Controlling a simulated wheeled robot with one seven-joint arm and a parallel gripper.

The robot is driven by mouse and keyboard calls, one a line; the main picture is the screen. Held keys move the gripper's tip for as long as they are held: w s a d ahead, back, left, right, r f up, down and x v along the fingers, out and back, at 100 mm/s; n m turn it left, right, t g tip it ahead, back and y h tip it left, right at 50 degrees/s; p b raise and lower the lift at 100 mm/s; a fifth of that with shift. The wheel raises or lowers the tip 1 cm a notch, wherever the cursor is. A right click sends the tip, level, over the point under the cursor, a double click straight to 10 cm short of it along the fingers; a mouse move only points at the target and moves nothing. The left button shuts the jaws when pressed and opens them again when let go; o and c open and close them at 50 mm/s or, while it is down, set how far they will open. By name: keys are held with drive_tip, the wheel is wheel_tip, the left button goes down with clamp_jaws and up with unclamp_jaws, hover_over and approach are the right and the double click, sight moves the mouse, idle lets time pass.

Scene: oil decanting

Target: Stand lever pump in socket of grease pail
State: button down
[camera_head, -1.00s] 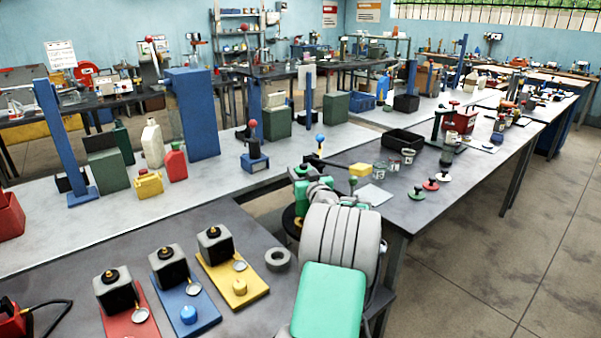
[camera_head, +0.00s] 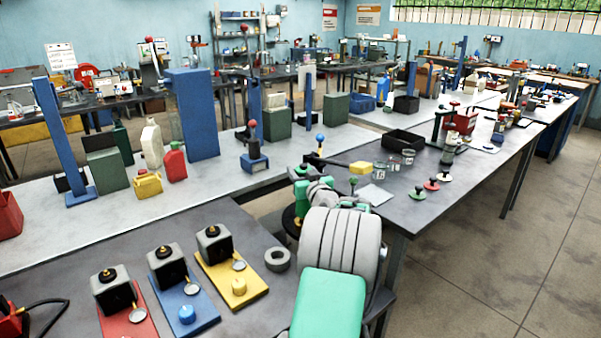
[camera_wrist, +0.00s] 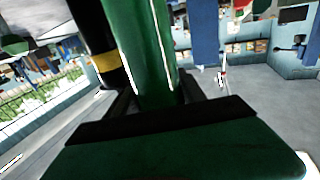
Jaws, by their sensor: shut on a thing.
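In the wrist view my gripper (camera_wrist: 158,100) is shut on a green cylinder (camera_wrist: 152,45), which looks like the barrel of the lever pump. A black cylinder with a yellow band (camera_wrist: 106,62) runs beside it. The far end of the held thing is out of that view. In the head view my gripper is largely hidden behind my arm. A blue ball on a thin stem (camera_head: 320,138) and a black lever show just beyond my arm. I cannot tell for certain which container is the grease pail.
Several small containers (camera_head: 408,157), a yellow block (camera_head: 361,168) and a black tray (camera_head: 403,143) are on the right bench. Red, green and white knobs (camera_head: 431,185) stand nearer its edge. Coloured plates with dark blocks (camera_head: 234,287) fill the near bench. The right floor is clear.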

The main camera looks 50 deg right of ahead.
drive_tip(key=shift+f+b, duration=0.55)
drive_tip(key=shift+b, duration=0.2)
wheel_tip(320, 180, up, 15)
drive_tip(key=p, duration=0.2)
wheel_tip(320, 180, down, 12)
drive_tip(key=shift+r+p, duration=0.1)
drive_tip(key=shift+p, duration=0.45)
drive_tip(key=shift+f+b, duration=0.4)
drive_tip(key=shift+b, duration=0.1)
drive_tip(key=shift+b, duration=0.95)
drive_tip(key=shift+r+b, duration=0.1)
drive_tip(key=shift+b, duration=0.55)
